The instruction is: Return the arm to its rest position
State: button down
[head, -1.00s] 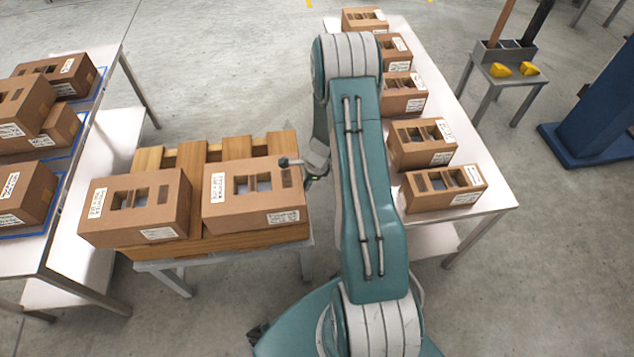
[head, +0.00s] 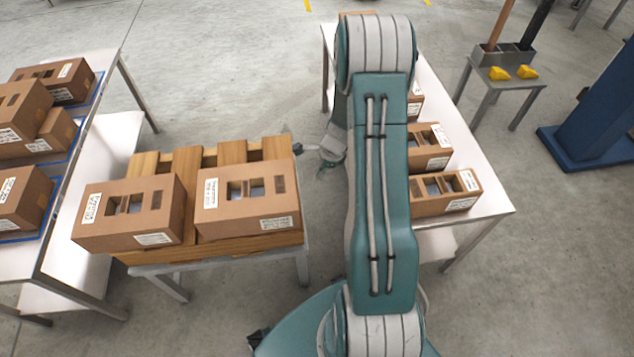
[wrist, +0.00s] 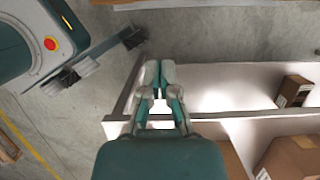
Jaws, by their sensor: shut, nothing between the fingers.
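My arm (head: 380,190) reaches forward through the middle of the head view, with its elbow high and far out. My gripper shows only partly in the head view (head: 330,155), left of the arm, above the floor and to the right of the wooden pallet. In the wrist view, my gripper (wrist: 160,76) has its two fingers together and nothing between them. Beyond the fingers are a pale table frame, grey floor and part of my teal body.
Two brown cartons (head: 130,210) (head: 246,196) lie on the pallet (head: 232,150) on a low stand. More cartons stand on the left table (head: 75,160) and right table (head: 485,200), the latter partly hidden by my arm. A small stand (head: 505,85) holds yellow objects.

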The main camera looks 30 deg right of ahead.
jog(key=s+a+r+n+h, duration=0.1)
jog(key=a+r+n, duration=0.3)
jog(key=r, duration=0.4)
jog(key=s+a+r+n+t, duration=0.1)
jog(key=a+r+n, duration=0.2)
jog(key=r, duration=0.5)
jog(key=s+a+r+n+h, duration=0.1)
jog(key=a+r+n, duration=0.3)
jog(key=r, duration=0.4)
jog(key=s+a+r+n+t, duration=0.1)
jog(key=s+a+r+n, duration=0.3)
jog(key=s, duration=0.4)
jog(key=s+a+r+n+t+h, duration=0.1)
jog(key=s+a+r+n+t, duration=0.1)
jog(key=s+a+r+n, duration=0.3)
notch_tip(320, 180, up, 2)
jog(key=s+n, duration=0.2)
jog(key=n, duration=0.1)
jog(key=shift+s+r, duration=0.2)
jog(key=shift+s, duration=0.15)
